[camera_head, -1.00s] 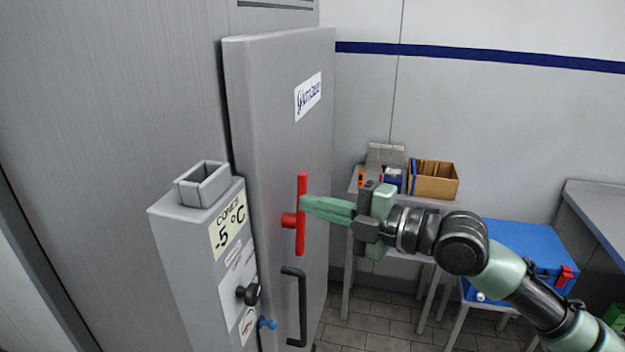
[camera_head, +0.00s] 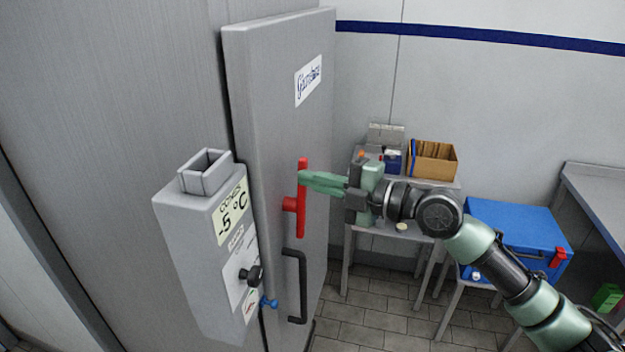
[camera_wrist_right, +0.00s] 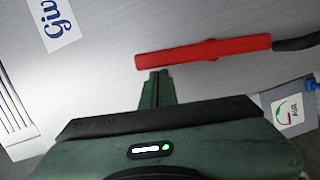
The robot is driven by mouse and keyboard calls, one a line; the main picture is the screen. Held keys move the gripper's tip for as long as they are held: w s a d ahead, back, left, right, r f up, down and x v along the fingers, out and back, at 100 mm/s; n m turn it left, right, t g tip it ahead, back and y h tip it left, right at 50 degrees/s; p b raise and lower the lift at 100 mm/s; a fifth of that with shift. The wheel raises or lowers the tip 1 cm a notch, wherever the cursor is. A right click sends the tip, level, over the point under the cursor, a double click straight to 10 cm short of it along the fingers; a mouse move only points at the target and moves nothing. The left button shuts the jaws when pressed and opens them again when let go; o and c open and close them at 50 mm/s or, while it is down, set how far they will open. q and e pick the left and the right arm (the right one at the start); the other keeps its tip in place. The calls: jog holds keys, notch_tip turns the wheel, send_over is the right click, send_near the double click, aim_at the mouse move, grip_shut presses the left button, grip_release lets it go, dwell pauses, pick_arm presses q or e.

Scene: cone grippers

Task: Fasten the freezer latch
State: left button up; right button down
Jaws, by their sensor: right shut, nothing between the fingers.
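The grey freezer door (camera_head: 270,110) looks closed or nearly so in the head view; I cannot tell which. A red latch handle (camera_head: 303,222) stands upright on it, on a red hub. My right gripper (camera_head: 301,177) is shut and empty, with its fingertips at the upper part of the red bar. In the right wrist view the red bar (camera_wrist_right: 205,55) lies just beyond the fingertips (camera_wrist_right: 157,73); I cannot tell whether they touch it. My left gripper is not in view.
A black pull handle (camera_head: 301,287) is below the latch. A grey control box (camera_head: 195,240) with a black knob (camera_head: 252,275) juts out at left. Behind my right arm are a small table with a cardboard box (camera_head: 433,160) and a blue cooler (camera_head: 515,235).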

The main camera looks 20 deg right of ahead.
jog(key=shift+w+d, duration=0.1)
jog(key=w+d+f+m+g+y+b, duration=0.1)
jog(key=w+d+f+m+g+b, duration=0.3)
jog(key=m, duration=0.9)
jog(key=shift+w+d+f+g+b, duration=0.4)
jog(key=shift+w+d+f+b, duration=0.15)
jog(key=shift+w, duration=1.2)
jog(key=shift+f, duration=0.15)
jog(key=shift+a, duration=0.1)
